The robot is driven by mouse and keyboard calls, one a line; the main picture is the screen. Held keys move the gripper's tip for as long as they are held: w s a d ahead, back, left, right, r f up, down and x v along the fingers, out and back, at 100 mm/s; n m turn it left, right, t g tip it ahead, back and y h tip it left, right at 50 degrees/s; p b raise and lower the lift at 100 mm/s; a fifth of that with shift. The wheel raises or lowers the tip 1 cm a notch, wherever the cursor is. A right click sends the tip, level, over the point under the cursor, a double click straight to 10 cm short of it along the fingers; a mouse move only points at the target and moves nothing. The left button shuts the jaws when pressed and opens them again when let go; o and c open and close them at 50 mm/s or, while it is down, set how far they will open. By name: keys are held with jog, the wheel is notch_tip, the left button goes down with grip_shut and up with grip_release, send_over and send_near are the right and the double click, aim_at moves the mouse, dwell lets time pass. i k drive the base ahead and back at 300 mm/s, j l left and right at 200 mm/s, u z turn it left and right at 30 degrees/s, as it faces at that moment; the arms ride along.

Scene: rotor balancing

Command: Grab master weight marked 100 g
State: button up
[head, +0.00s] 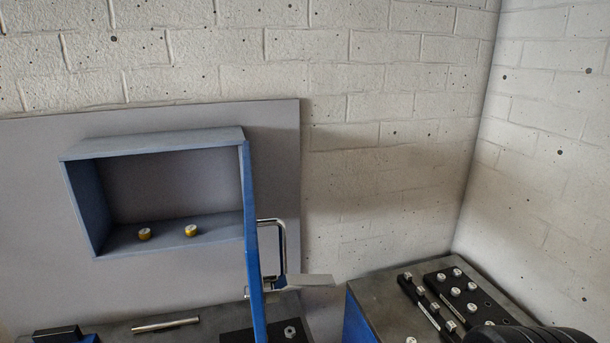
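Two small brass-coloured weights with pale tops stand on the floor of an open blue wall cabinet (83,205). The left weight (144,234) and the right weight (191,230) are apart from each other. No marking can be read on either, so I cannot tell which is 100 g. The blue cabinet door (252,240) stands open at the cabinet's right side, seen nearly edge-on, with a metal handle (284,245) on its right face. My gripper is not in view.
A right bench (375,290) carries a black block (462,283) with several silver pieces and a narrower black rack (420,296). The left bench holds a metal rod (165,324) and a black plate (236,338). A dark ribbed shape at bottom right hides part of the right bench.

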aim_at(144, 234)
jog(key=u, duration=0.45)
jog(key=j+u, duration=0.1)
jog(key=u, duration=0.35)
jog(key=i+u, duration=0.1)
jog(key=u, duration=0.8)
jog(key=i+u, duration=0.1)
jog(key=u, duration=0.8)
jog(key=i+u, duration=0.1)
jog(key=u, duration=0.35)
jog(key=l+u, duration=0.1)
jog(key=u, duration=0.35)
jog(key=i+l+u, duration=0.15)
jog(key=u, duration=0.25)
jog(key=l+u, duration=0.1)
jog(key=u, duration=0.35)
jog(key=i+l+z, duration=0.1)
jog(key=l+z, duration=0.15)
jog(key=z, duration=0.15)
jog(key=i+l+z, duration=0.1)
jog(key=z, duration=0.8)
jog(key=i+l+z, duration=0.1)
jog(key=z, duration=0.75)
jog(key=i+z, duration=0.1)
jog(key=z, duration=0.8)
jog(key=i+z, duration=0.15)
jog(key=z, duration=0.7)
